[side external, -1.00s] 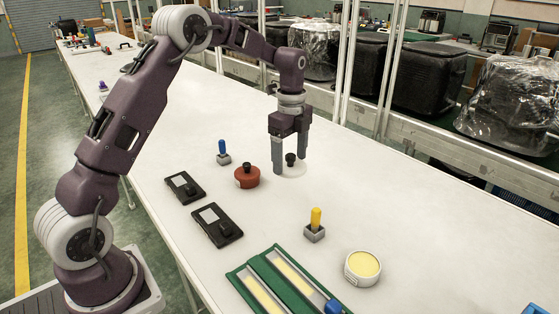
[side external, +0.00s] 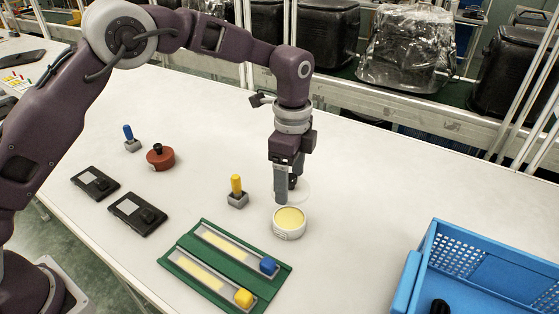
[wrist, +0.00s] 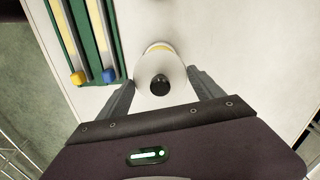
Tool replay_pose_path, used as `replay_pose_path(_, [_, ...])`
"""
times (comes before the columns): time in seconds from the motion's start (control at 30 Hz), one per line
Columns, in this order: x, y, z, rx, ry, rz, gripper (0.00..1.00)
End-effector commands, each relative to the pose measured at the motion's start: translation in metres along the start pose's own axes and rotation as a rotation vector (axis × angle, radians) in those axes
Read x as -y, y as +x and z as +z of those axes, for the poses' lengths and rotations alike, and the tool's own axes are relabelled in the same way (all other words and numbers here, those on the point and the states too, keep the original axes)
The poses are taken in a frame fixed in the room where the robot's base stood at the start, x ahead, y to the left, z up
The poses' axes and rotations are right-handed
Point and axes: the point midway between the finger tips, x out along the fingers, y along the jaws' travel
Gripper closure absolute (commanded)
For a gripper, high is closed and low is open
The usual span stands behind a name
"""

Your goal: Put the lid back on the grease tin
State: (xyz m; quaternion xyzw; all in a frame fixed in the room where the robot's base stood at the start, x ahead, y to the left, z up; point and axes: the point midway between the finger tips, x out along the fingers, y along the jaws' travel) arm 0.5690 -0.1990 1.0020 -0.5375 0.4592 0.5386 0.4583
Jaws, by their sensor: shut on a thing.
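The grease tin (side external: 289,229) is a round white tin with pale yellow grease showing at its top. It stands upright on the table. My gripper (side external: 286,195) is shut on the lid (side external: 302,189), a pale disc with a black knob. The lid is just behind the tin in the side view, partly hidden by a finger. In the wrist view the lid (wrist: 172,72) lies between the fingers and overlaps much of the tin (wrist: 157,47). Only a yellow strip and the rim of the tin show there. I cannot tell the gap between lid and tin.
A green tray (side external: 207,292) with blue and yellow blocks lies left of the tin. A yellow-handled piece (side external: 237,192) stands nearby. A red lidded pot (side external: 161,159) and black devices (side external: 137,213) are farther left. A blue crate (side external: 413,270) is at the right. Table between is clear.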

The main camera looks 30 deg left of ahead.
Motion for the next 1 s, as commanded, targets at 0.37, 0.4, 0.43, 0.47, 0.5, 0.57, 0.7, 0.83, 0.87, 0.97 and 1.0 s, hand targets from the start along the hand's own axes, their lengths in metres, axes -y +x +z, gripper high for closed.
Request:
replay_pose_path(0.37, [0.0, 0.039, 0.001, 0.001, 0.0, 0.001, 0.62])
replay_pose_path(0.4, [0.0, 0.044, 0.001, 0.001, 0.0, 0.001, 0.62])
replay_pose_path(0.43, [0.0, 0.048, 0.001, 0.001, -0.001, 0.002, 0.62])
replay_pose_path(0.47, [0.0, 0.052, 0.001, 0.001, -0.001, 0.001, 0.62])
replay_pose_path(0.5, [0.0, 0.057, 0.001, 0.001, -0.001, 0.002, 0.62])
replay_pose_path(0.57, [0.0, 0.065, 0.001, 0.0, -0.001, 0.001, 0.62])
replay_pose_path(0.7, [0.001, 0.079, 0.001, 0.0, 0.0, 0.0, 0.62])
replay_pose_path(0.83, [0.001, 0.086, 0.001, 0.0, 0.0, 0.0, 0.62])
replay_pose_path(0.87, [0.001, 0.087, 0.001, 0.0, 0.001, 0.0, 0.62])
replay_pose_path(0.97, [0.001, 0.089, 0.001, -0.001, 0.001, -0.001, 0.62])
replay_pose_path(1.0, [0.001, 0.089, 0.001, -0.001, 0.001, -0.001, 0.62])
